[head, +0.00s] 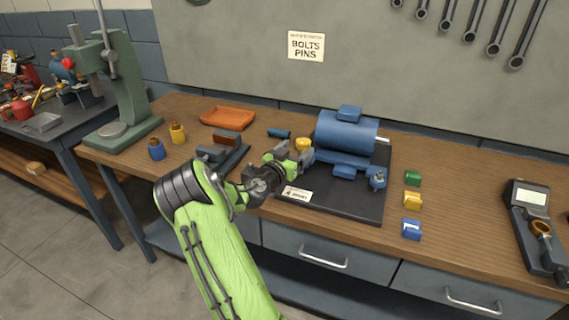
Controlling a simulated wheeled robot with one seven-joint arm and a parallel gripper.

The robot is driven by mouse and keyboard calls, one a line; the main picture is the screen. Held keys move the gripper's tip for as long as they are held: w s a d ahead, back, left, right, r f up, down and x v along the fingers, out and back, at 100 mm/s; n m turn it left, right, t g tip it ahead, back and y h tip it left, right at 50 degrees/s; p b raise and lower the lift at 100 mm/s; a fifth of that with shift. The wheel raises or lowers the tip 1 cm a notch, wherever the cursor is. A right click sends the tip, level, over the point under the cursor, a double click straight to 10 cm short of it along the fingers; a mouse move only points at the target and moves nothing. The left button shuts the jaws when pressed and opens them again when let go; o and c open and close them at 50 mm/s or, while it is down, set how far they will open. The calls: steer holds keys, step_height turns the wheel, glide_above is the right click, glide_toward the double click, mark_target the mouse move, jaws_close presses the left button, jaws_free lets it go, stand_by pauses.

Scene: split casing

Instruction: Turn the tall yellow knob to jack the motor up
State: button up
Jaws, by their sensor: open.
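The blue motor (346,132) lies on a dark base plate (345,204) on the wooden bench. A yellow knob (303,144) shows at the motor's left end, just beyond my gripper. My gripper (295,157) is open, with its fingers close around or just in front of the knob. I cannot tell whether the fingers touch it. The lower part of the knob is hidden behind the fingers. My green arm reaches in from the bottom of the head view.
An orange tray (228,118), a small vise (222,152) and two bottles stand left of the plate. Green, yellow and blue clips (412,229) and a meter (532,225) lie to the right. A green press (125,90) stands at the left end.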

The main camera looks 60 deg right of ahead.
steer(key=a+b, duration=0.1)
steer(key=a, duration=0.8)
stand_by(0.4)
